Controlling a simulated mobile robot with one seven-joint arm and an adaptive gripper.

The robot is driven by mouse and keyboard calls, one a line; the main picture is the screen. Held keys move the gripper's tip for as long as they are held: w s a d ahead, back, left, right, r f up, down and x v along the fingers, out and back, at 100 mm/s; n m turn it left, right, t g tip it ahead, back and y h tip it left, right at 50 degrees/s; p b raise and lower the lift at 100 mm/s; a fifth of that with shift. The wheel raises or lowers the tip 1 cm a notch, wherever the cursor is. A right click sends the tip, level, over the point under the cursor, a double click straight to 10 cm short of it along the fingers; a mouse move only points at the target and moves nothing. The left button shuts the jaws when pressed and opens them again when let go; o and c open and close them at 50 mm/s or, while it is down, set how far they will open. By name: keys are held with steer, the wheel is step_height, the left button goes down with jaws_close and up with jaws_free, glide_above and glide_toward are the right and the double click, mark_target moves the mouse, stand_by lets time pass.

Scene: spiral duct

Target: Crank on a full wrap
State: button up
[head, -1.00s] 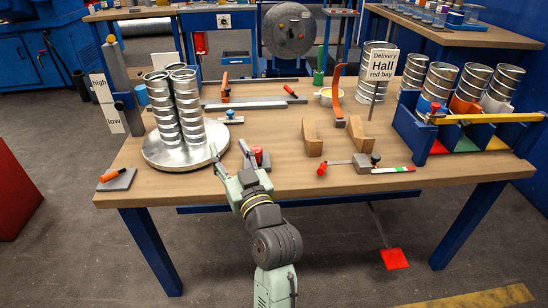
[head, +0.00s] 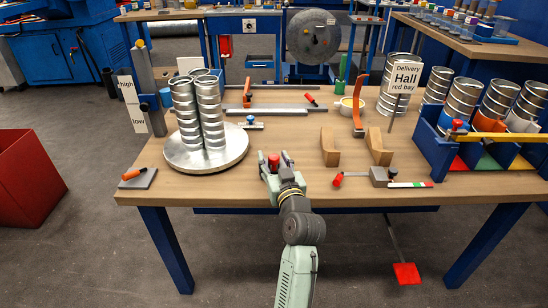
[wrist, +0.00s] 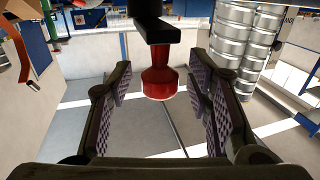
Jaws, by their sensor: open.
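A red crank knob (head: 273,160) on a dark arm stands by the table's front edge. In the wrist view the knob (wrist: 158,83) sits between my open fingers, with a gap on both sides. My gripper (head: 277,164) is open around it and not closed on it. A round silver turntable (head: 238,158) lies left of my gripper. Ribbed silver spiral duct columns (head: 210,115) stand upright on it, also at the upper right of the wrist view (wrist: 220,45). The crank's base is mostly hidden behind my gripper.
Two wooden blocks (head: 329,147) and a clamp-like tool (head: 378,177) lie right of my gripper. A blue rack (head: 436,150) with ducts stands at the right. A high/low post (head: 150,88) and a grey pad (head: 138,178) are at the left. The tabletop around the knob is clear.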

steer(key=shift+w, duration=0.2)
jaws_close()
stand_by(0.6)
